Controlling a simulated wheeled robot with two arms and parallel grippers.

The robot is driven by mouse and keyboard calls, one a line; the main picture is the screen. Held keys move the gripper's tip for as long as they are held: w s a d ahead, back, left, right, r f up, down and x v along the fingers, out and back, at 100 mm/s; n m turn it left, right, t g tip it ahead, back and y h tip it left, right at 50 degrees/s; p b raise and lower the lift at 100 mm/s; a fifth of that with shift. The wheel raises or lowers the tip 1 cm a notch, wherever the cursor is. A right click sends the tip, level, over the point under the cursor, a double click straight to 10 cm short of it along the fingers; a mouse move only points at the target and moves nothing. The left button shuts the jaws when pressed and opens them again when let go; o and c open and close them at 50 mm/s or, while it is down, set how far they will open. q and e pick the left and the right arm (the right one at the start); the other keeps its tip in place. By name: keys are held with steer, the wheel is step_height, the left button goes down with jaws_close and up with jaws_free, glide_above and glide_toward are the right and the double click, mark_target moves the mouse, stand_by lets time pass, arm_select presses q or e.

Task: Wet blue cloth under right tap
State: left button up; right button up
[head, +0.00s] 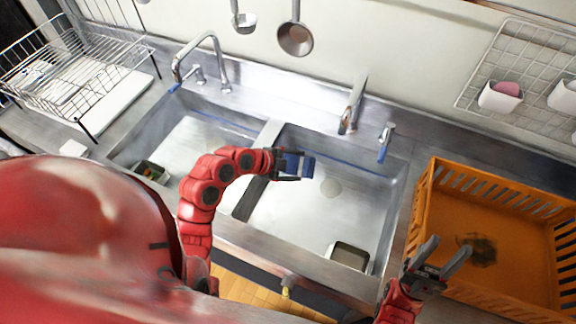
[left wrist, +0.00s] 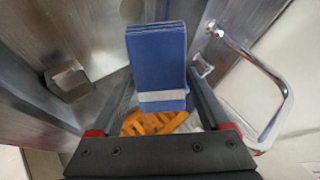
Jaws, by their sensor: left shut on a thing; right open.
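The folded blue cloth (head: 306,167) has a pale stripe, which shows in the left wrist view (left wrist: 157,60). My left gripper (head: 291,164) is shut on it and holds it above the right sink basin, near the divider. The right tap (head: 354,100) stands behind that basin; its spout end is to the right of and behind the cloth. Its lever (head: 386,138) is to its right. I cannot tell whether water runs. My right gripper (head: 441,262) is open and empty, at the near left side of the orange crate.
The orange crate (head: 428,205) stands right of the sink and holds a dark clump (head: 482,249). The left tap (head: 203,42) serves the left basin. Small containers sit in both basins (head: 350,256) (head: 152,171). A dish rack (head: 65,75) is far left. A ladle (head: 243,20) and a pan (head: 295,38) hang behind.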

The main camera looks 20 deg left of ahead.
arm_select(q)
steer(key=w+d, duration=0.2)
steer(key=w, duration=0.1)
steer(key=shift+d+f+p, duration=0.3)
steer(key=shift+f, duration=0.05)
steer(key=w+d+f+b, duration=0.1)
steer(key=w+d+b, duration=0.2)
steer(key=w, duration=0.2)
steer(key=shift+d+f+b, duration=0.25)
steer(key=shift+d+b, duration=0.15)
steer(key=shift+w, duration=0.1)
